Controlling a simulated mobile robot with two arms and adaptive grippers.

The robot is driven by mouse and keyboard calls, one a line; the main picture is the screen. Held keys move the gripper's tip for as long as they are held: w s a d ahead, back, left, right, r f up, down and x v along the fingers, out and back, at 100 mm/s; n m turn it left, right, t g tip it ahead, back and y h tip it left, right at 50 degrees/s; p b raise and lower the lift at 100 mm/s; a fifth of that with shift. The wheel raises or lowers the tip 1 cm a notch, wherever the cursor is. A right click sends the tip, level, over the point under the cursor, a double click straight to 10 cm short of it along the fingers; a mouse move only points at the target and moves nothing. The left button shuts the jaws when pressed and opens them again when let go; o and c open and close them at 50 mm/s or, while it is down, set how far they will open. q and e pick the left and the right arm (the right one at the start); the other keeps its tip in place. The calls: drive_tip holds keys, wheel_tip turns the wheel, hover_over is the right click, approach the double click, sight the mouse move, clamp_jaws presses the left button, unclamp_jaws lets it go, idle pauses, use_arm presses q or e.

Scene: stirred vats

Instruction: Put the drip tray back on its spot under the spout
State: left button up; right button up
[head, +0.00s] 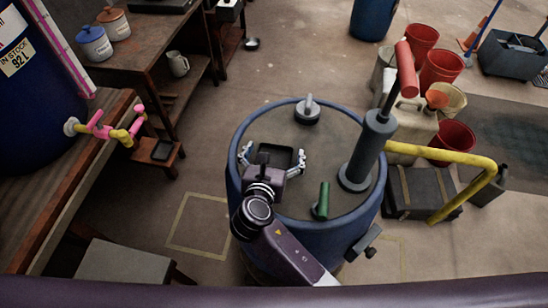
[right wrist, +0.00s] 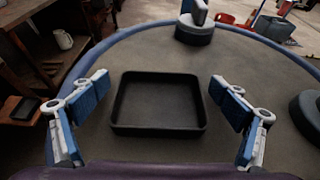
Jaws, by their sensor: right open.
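A shallow black square tray (right wrist: 158,126), which looks like the drip tray, lies flat and empty on top of the blue drum (head: 338,243). It also shows in the head view (head: 285,156). My right gripper (head: 272,158) is open around the tray, one finger to each side. In the right wrist view the fingers (right wrist: 158,100) stand clear of its walls. The spout (head: 120,134), a pink and yellow tap, juts from the bench at left. Below it a small wooden stool (head: 143,154) bears a dark square piece (head: 162,150), too small to identify. My left gripper is out of view.
On the drum stand a grey pump (head: 371,145) with a red handle, a grey cap (head: 307,111) and a green handle (head: 322,202). A yellow pipe (head: 450,157) runs right. A yellow square (head: 200,225) marks clear floor between bench and drum.

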drive_tip(key=c, duration=1.3)
